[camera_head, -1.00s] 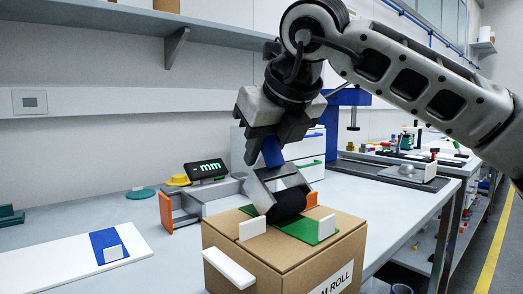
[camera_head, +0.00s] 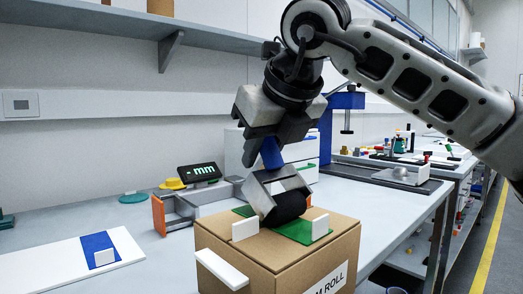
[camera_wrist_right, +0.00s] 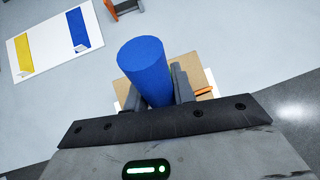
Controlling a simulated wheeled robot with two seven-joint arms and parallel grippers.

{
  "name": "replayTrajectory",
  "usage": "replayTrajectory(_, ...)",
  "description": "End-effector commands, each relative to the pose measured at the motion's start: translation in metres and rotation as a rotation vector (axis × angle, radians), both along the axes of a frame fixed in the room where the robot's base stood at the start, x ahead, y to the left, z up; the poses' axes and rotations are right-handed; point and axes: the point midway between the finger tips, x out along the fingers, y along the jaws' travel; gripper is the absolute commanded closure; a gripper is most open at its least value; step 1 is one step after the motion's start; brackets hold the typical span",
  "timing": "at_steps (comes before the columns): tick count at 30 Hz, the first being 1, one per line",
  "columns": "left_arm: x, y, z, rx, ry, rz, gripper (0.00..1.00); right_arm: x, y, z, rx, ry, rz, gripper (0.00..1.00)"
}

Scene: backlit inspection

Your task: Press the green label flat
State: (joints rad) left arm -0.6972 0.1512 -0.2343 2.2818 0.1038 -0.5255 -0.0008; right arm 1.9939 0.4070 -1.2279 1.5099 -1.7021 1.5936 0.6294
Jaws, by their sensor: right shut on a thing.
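The green label (camera_head: 294,234) lies on top of a cardboard box (camera_head: 275,262) in the head view; its middle is hidden by the roller. The hand roller has a blue handle, a bent metal frame (camera_head: 272,187) and a black cylinder (camera_head: 287,207), which appears to rest on the label. My right gripper (camera_head: 270,146) is shut on the blue handle above the box. In the right wrist view the handle (camera_wrist_right: 145,68) stands between the fingers, and the label is hidden. My left gripper is not in view.
White tabs (camera_head: 245,229) stand on the box top, and a white bar (camera_head: 222,270) sticks out in front. A white board with a blue label (camera_head: 99,246) lies left. An orange-ended grey holder (camera_head: 160,215) and a display (camera_head: 200,174) stand behind.

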Motion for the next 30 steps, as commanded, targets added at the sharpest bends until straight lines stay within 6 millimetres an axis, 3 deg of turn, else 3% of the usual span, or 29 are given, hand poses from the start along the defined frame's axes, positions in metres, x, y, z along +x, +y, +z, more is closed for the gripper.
replayTrajectory(30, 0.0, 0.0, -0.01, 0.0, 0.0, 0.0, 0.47, -0.011, -0.008, -0.001, -0.002, 0.002, 0.001, 0.98)
